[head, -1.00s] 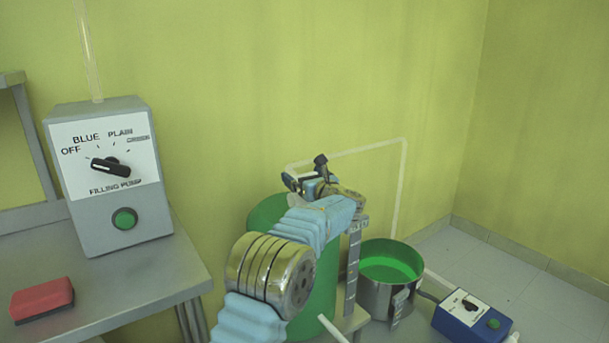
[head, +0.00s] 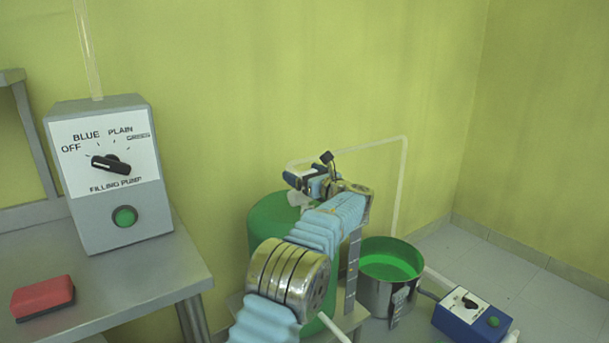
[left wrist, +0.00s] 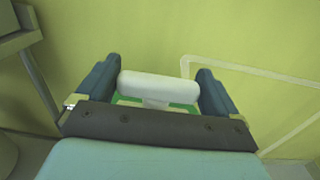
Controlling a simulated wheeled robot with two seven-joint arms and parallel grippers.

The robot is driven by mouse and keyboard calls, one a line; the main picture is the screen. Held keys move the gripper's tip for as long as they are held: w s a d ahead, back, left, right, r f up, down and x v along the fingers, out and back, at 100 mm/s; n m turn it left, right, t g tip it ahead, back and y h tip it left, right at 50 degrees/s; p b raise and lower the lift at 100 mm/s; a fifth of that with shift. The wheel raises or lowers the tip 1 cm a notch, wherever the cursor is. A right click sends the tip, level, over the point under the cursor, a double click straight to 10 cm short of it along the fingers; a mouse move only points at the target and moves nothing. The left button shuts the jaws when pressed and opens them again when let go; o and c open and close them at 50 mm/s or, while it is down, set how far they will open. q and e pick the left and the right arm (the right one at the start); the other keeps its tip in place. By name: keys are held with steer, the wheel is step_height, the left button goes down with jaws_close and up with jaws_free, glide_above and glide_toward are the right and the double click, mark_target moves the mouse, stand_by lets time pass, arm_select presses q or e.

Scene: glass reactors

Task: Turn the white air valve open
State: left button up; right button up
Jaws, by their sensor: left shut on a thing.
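The white air valve's handle (left wrist: 158,87) shows in the left wrist view as a rounded white bar on a short stem. It lies crosswise between the two dark blue fingers of my left gripper (left wrist: 157,80), which is shut on it. In the head view my left gripper (head: 312,181) is above the top of a green tank (head: 268,222). My arm and gripper hide most of the valve there. My right gripper is out of view.
A steel pot (head: 381,294) with green inside stands right of the tank, near a blue control box (head: 468,314). At left, a grey filling pump box (head: 120,225) and a red block (head: 42,298) are on a metal table (head: 150,285). A pale pipe (head: 404,185) runs along the wall.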

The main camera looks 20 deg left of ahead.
arm_select(q)
steer(key=o, duration=0.7)
steer(key=shift+r, duration=0.1)
steer(key=shift+s+d, duration=0.1)
steer(key=shift+d, duration=0.2)
steer(key=b+v, duration=0.2)
steer(key=v, duration=1.1)
steer(key=shift+d, duration=0.1)
